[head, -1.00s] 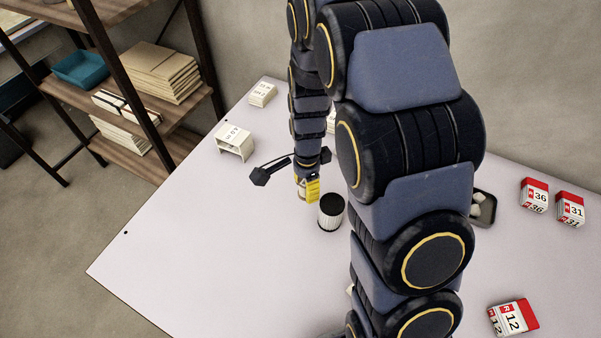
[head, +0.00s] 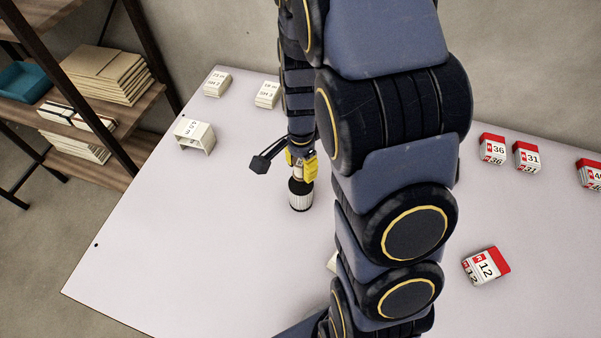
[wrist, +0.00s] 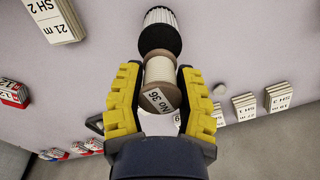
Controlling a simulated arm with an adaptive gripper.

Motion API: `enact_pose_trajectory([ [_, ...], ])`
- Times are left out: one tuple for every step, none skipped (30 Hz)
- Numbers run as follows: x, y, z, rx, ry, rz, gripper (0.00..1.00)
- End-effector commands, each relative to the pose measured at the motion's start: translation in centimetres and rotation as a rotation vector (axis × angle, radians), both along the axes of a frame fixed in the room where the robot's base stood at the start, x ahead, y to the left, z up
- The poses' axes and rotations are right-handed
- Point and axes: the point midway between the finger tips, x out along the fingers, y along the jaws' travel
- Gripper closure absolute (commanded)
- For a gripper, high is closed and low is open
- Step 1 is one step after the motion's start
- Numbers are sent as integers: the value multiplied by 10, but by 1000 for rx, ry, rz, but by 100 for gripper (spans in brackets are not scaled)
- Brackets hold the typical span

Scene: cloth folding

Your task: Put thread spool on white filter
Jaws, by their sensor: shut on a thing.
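The thread spool (wrist: 160,80), pale with a label reading "No 36", is between the yellow fingers of my gripper (wrist: 160,98) in the wrist view. The fingers are shut on it. The white filter (head: 300,201), a ribbed white cylinder with a black top, stands upright on the table in the head view. My gripper (head: 301,166) is right above it there, with the spool barely visible between fingers and filter. In the wrist view the filter (wrist: 160,18) lies just beyond the spool's end. I cannot tell whether they touch.
Red and white number boxes (head: 486,265) stand at the right of the table (head: 180,230). The table left of the filter is clear. My arm hides part of the table's middle.

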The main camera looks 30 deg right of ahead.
Motion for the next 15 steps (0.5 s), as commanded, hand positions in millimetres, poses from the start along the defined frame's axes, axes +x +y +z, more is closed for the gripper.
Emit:
enact_pose_trajectory([
  [-1, 1, -6, 1, 3, 0, 92],
  [-1, 1, -9, 2, 5, 0, 92],
  [-1, 1, -14, 2, 6, 0, 92],
  [-1, 1, -19, 2, 5, 0, 92],
  [-1, 1, -23, 2, 5, 0, 92],
  [0, 0, -27, 1, 2, 0, 92],
  [0, 0, -30, 1, 2, 0, 92],
  [0, 0, -32, 1, 2, 0, 92],
  [0, 0, -33, 0, 1, 0, 92],
  [0, 0, -33, 0, 1, 0, 92],
  [0, 0, -33, -1, 0, 0, 92],
  [0, 0, -32, -1, 0, 0, 92],
  [0, 0, -32, -1, -1, 0, 92],
  [0, 0, -32, -1, 0, 0, 92],
  [0, 0, -32, -1, 0, -1, 92],
])
